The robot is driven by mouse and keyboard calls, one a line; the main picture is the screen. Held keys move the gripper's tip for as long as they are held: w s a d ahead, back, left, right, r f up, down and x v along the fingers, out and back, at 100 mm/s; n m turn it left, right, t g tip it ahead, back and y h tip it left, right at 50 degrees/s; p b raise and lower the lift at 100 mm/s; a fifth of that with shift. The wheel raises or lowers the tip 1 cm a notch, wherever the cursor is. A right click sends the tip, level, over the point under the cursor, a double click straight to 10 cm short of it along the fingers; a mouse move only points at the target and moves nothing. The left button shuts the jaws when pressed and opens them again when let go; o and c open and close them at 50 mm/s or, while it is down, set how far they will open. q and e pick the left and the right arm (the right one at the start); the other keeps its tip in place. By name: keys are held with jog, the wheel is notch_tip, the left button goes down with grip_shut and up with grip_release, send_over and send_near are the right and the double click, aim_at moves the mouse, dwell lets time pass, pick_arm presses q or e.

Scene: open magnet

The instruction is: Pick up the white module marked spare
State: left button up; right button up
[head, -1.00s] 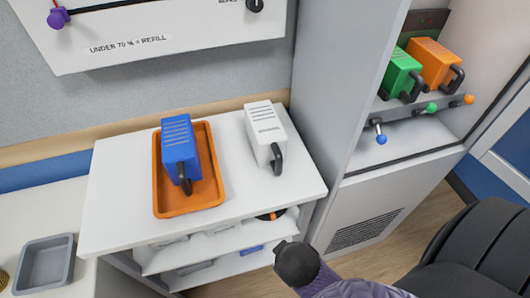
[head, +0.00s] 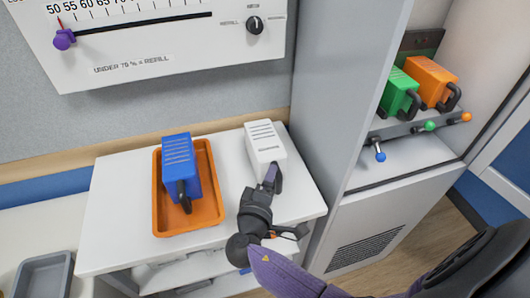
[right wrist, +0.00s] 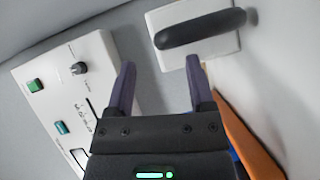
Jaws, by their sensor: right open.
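The white module (head: 265,142) stands on the white shelf top, to the right of the orange tray. It has dark slots on top, small dark lettering and a black loop handle (head: 276,177) on its front. My right gripper (head: 270,178) is at the handle in the head view and hides part of it. In the right wrist view the two purple-grey fingers (right wrist: 160,88) are apart, with the black handle (right wrist: 200,28) and white module face (right wrist: 160,55) just beyond their tips. Nothing is between the fingers. My left gripper is out of view.
A blue module (head: 178,160) sits in the orange tray (head: 208,215) on the left. Green (head: 398,92) and orange (head: 430,80) modules stand in the right cabinet above several coloured-knob levers. A grey cabinet wall (head: 335,110) rises right of the shelf. A gauge panel (head: 150,50) hangs above.

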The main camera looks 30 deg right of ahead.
aim_at(268, 159)
jog(key=x, duration=0.4)
jog(key=shift+a+f, duration=0.1)
jog(key=shift+f, duration=0.15)
jog(key=shift+s, duration=0.1)
grip_shut()
dwell(0.5)
dwell(0.4)
